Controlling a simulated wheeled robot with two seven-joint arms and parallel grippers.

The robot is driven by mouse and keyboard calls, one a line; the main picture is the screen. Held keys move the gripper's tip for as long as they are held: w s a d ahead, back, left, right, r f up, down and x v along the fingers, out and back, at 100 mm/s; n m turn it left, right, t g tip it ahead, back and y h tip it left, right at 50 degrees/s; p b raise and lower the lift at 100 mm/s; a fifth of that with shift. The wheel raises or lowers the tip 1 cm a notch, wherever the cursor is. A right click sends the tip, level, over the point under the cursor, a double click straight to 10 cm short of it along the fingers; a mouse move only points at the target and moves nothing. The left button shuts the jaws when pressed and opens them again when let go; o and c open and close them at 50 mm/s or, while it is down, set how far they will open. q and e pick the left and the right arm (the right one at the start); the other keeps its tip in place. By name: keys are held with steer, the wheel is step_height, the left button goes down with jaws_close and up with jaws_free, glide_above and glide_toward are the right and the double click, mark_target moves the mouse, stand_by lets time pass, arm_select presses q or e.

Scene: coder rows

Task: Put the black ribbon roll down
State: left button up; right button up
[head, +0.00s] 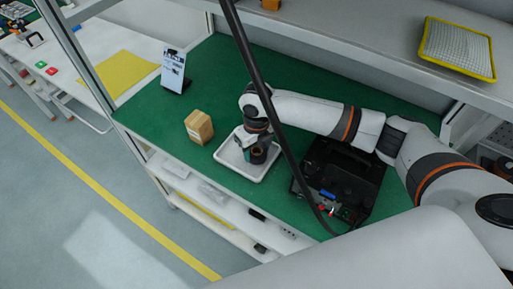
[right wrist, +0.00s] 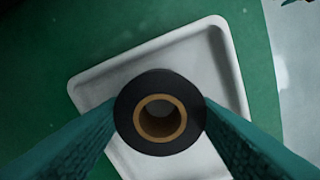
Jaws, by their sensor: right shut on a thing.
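The black ribbon roll (head: 258,155) is held by my right gripper (head: 254,143), over the white tray (head: 247,176) on the green worktop. In the right wrist view the roll (right wrist: 127,112) shows its black outer band and brown core ring, seen end-on. The two teal fingers (right wrist: 160,122) press on its left and right sides. The white tray (right wrist: 90,80) lies beneath it in that view; I cannot tell whether the roll touches the tray floor. The rest of the tray looks empty. My left gripper does not show.
A cardboard box (head: 199,127) stands left of the tray. A black printer-like machine (head: 345,180) stands to its right, under my right arm. A sign on a stand (head: 174,70) is at the back left. A shelf (head: 350,40) overhangs the back, and a dark cable crosses the view.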

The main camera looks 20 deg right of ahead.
steer(key=shift+s+f, duration=0.1)
steer(key=shift+f, duration=0.4)
steer(key=o, duration=0.9)
step_height(320, 180, up, 12)
steer(key=b, duration=0.2)
steer(key=shift+b, duration=0.4)
